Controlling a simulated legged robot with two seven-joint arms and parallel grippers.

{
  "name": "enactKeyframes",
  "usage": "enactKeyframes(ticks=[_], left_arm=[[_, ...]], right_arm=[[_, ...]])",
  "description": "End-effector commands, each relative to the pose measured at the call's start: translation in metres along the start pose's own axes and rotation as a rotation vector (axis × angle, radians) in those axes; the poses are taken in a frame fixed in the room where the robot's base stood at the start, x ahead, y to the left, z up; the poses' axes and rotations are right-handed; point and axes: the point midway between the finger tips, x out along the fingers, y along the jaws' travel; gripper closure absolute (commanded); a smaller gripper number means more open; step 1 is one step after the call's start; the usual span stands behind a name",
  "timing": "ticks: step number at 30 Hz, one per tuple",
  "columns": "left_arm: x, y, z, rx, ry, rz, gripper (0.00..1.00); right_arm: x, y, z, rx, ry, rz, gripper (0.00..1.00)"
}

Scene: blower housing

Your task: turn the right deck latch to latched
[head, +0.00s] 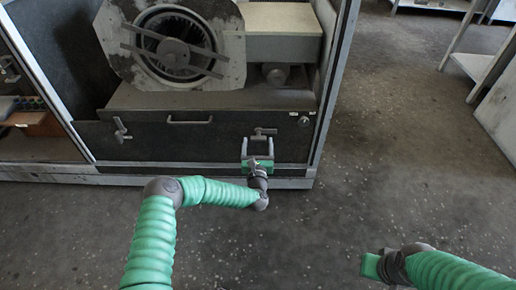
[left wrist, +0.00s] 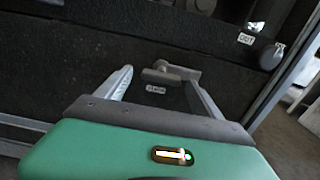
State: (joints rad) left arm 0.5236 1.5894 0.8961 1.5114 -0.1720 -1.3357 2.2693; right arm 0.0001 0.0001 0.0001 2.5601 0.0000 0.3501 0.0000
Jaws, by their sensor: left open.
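The right deck latch (head: 264,131) is a grey metal handle on the dark front panel, lying roughly crosswise. My left gripper (head: 258,140) is open in front of it, just below it in the head view. In the left wrist view the latch (left wrist: 172,72) shows beyond and between the tips of the open fingers (left wrist: 159,79). The right finger overlaps the latch's right end in that view; I cannot tell whether they touch. My right gripper (head: 370,266) is low at the right, over the floor, and its fingers do not show clearly.
A second latch (head: 121,130) and a pull handle (head: 189,121) are on the panel at left. A round knob (head: 304,121) is right of the right latch, near the frame post (head: 335,75). The blower (head: 175,45) stands above.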

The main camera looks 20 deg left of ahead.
Motion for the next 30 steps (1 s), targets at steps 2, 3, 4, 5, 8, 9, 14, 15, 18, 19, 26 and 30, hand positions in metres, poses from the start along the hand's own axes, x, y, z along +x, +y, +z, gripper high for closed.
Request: enactKeyframes(ticks=[2,3,4,5,8,9,14,15,18,19,26,30], left_arm=[[0.002,-0.0006,0.0004,0.0,0.0,-0.001,0.24],[0.0022,-0.0006,0.0008,0.0,0.0,-0.001,0.24],[0.0021,-0.0007,0.0009,0.0,0.0,-0.001,0.24],[0.002,-0.0007,0.0011,0.0,0.0,-0.001,0.24],[0.0018,-0.0007,0.0009,0.0,0.0,-0.001,0.25],[0.0018,-0.0006,0.0009,0.0,0.0,-0.001,0.3],[0.0016,-0.0006,0.0006,0.0,0.0,-0.001,0.51],[0.0016,-0.0006,0.0006,0.001,0.0,-0.001,0.56],[0.0015,-0.0006,0.0004,0.001,0.001,-0.001,0.69],[0.0015,-0.0006,0.0003,0.001,0.001,-0.001,0.73],[0.0014,-0.0006,0.0,0.001,0.001,-0.001,1.0],[0.0013,-0.0005,-0.0001,0.001,0.001,-0.001,1.0]], right_arm=[[0.001,-0.0001,0.0002,0.0,0.0,0.0,0.67],[0.0007,0.0,0.0001,0.0,0.0,0.0,0.67],[0.0005,-0.0001,0.0,0.0,0.0,0.0,0.67],[0.0003,0.0,-0.0001,0.0,0.0,0.0,0.67],[0.0002,0.0,-0.0001,0.0,0.0,0.0,0.67],[0.0002,0.0,-0.0001,0.0,0.0,0.0,0.67],[0.0002,0.0,-0.0001,0.0,0.0,0.0,0.67],[0.0003,0.0,-0.0001,0.0,0.0,0.0,0.67],[0.0003,0.0,-0.0001,0.0,0.0,0.0,0.67],[0.0003,0.0,-0.0001,0.0,0.0,0.0,0.67],[0.0003,0.0,0.0,0.0,0.0,0.0,0.67],[0.0004,0.0,0.0,0.0,0.0,0.0,0.67]])
